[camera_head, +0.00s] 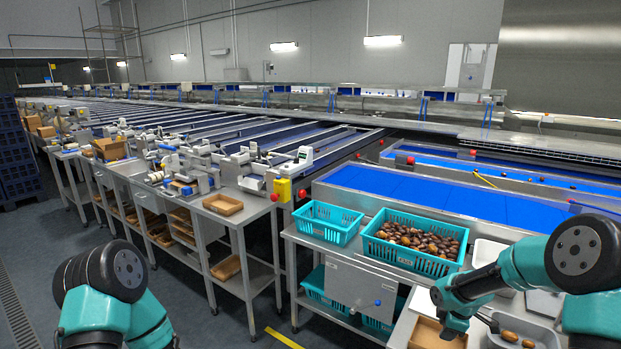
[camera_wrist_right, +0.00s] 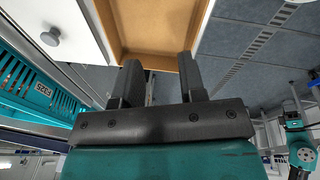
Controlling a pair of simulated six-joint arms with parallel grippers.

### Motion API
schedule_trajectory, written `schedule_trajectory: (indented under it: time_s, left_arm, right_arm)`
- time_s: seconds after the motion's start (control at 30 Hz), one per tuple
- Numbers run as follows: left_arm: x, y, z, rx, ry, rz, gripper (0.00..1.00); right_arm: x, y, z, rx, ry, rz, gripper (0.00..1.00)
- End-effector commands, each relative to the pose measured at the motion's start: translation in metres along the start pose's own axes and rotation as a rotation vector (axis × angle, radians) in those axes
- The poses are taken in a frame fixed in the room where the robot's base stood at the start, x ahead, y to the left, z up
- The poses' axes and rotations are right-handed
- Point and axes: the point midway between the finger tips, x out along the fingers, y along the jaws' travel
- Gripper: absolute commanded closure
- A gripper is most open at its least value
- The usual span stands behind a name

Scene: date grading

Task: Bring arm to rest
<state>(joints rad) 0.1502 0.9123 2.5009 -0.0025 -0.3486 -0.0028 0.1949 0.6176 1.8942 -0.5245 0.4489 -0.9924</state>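My right arm comes in from the right in the head view, and its gripper (camera_head: 450,318) hangs over the tan wooden tray (camera_head: 428,338) at the front of the bench. In the right wrist view the two dark fingers of the right gripper (camera_wrist_right: 160,80) stand apart with nothing between them. The wooden tray also shows there beyond the fingertips (camera_wrist_right: 150,12). Only rounded teal and black links of my left arm show at the lower left of the head view; the left gripper is out of sight.
A teal crate of brown dates (camera_head: 368,250) stands on the bench, with an empty teal crate (camera_head: 327,222) to its left. A grey tray (camera_head: 548,336) with a few dates lies right of my right gripper. A blue conveyor (camera_head: 420,195) runs behind. Floor shows between the benches and my left arm.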

Motion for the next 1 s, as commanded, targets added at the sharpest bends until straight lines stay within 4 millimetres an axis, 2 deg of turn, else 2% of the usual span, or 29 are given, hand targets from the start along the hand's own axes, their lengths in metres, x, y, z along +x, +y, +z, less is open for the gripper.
schedule_trajectory:
  time_s: [0.27, 0.47, 0.6, 0.7, 0.8, 0.9, 1.0]
  left_arm:
    - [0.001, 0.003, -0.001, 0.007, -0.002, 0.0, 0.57]
    - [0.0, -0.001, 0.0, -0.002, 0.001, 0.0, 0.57]
    - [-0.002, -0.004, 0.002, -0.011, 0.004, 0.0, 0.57]
    - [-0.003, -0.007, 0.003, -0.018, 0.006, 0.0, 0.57]
    - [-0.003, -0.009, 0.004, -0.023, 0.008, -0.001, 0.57]
    - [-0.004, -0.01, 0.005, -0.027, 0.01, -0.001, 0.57]
    - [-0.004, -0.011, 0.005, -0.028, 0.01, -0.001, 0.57]
  right_arm:
    - [0.022, -0.048, -0.033, 0.411, 0.101, -0.009, 0.62]
    - [0.085, -0.133, -0.059, 0.713, 0.159, -0.143, 0.62]
    - [0.12, -0.207, -0.067, 0.955, 0.148, -0.236, 0.62]
    - [0.136, -0.259, -0.067, 1.131, 0.112, -0.281, 0.62]
    - [0.143, -0.297, -0.063, 1.267, 0.071, -0.3, 0.62]
    - [0.144, -0.317, -0.059, 1.346, 0.045, -0.301, 0.62]
    - [0.145, -0.323, -0.058, 1.372, 0.038, -0.3, 0.62]
